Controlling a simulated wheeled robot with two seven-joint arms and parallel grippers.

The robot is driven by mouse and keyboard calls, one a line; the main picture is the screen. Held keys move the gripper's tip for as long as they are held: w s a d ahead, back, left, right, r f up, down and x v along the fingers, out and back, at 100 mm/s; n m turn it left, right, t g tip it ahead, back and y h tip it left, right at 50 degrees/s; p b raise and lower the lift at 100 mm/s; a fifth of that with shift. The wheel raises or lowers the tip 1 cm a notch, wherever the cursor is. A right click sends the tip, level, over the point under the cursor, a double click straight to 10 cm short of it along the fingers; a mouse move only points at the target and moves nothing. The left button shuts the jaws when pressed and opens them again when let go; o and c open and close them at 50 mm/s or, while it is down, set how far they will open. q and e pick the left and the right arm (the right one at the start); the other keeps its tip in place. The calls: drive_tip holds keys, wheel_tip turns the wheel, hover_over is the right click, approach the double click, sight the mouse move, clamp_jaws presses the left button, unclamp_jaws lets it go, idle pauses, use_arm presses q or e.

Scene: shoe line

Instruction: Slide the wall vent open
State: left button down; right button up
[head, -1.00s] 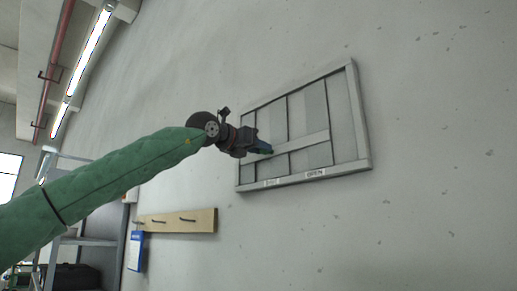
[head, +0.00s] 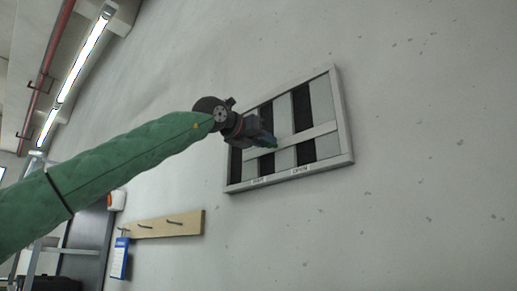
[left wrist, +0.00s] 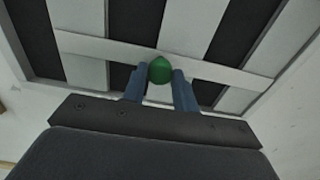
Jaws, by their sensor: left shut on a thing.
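The wall vent (head: 347,120) is a grey framed panel on the concrete wall. Dark openings show between its light slats in the head view and in the left wrist view (left wrist: 95,75). A pale slider bar (head: 318,131) crosses the slats. A green knob (left wrist: 160,70) sits on the bar. My left gripper (left wrist: 159,84) is shut on the knob, with one blue finger on each side. In the head view the gripper (head: 268,143) hides part of the bar. My right gripper is not in view.
Labels sit on the vent's lower frame, one reading OPEN (head: 300,170). A wooden hook rail (head: 160,226) with a blue hanging card (head: 121,258) is on the wall at lower left. The wall right of the vent is clear.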

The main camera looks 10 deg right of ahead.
use_arm(q)
drive_tip(key=shift+d+f, duration=0.1)
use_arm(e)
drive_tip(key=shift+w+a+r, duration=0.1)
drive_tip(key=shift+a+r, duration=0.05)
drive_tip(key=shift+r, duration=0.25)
use_arm(q)
drive_tip(key=c, duration=1.4)
unclamp_jaws()
drive_tip(key=shift+s, duration=0.1)
drive_tip(key=o, duration=0.3)
drive_tip(key=shift+s+d, duration=0.1)
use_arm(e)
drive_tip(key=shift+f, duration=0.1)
use_arm(q)
drive_tip(key=shift+b+v, duration=2)
drive_tip(key=shift+v, duration=1.9)
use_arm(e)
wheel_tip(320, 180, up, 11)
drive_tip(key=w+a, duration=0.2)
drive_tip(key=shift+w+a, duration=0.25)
